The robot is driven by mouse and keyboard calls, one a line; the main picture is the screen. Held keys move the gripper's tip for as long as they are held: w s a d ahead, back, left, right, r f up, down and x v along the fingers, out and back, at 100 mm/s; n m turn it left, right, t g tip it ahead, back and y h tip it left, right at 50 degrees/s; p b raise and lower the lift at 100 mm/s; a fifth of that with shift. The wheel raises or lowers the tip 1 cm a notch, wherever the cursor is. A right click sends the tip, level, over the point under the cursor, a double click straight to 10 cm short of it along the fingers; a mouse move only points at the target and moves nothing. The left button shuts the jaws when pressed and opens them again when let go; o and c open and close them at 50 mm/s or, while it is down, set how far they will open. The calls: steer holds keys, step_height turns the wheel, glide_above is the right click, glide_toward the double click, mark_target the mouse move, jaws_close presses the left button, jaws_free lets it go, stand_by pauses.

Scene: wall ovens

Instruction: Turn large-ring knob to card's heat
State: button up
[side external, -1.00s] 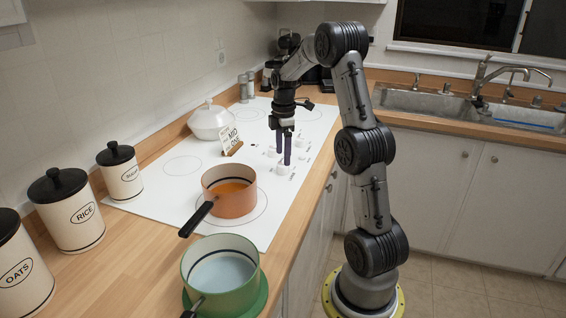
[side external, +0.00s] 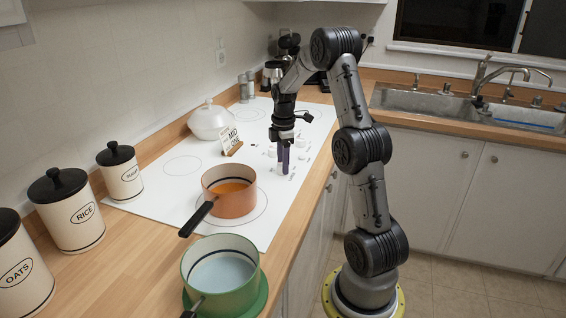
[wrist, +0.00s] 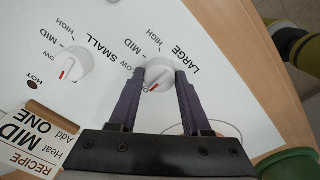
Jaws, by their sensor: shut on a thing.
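The white LARGE knob (wrist: 159,71) sits between the two purple fingers of my gripper (wrist: 158,84) in the wrist view, and they are shut on its sides. Its red mark points down-left, by the partly hidden label that seems to read OFF. LOW, MID and HIGH (wrist: 160,33) are printed around it. The recipe card (wrist: 24,138) reads MID and ONE, with Heat and Add beside them; it stands on the cooktop in the side external view (side external: 230,138). There my gripper (side external: 283,168) points down at the knobs, and the knob is mostly hidden.
An orange pan (side external: 229,204) and a white lidded pot (side external: 210,121) stand on the white cooktop (side external: 150,195). A green pot (side external: 255,270) is at the front.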

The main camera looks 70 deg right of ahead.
jaws_close()
steer(key=m, duration=0.4)
steer(key=shift+m, duration=0.3)
steer(key=m, duration=0.3)
steer(key=shift+m, duration=0.4)
steer(key=m, duration=0.4)
steer(key=shift+m+g, duration=0.3)
steer(key=shift+m, duration=2.4)
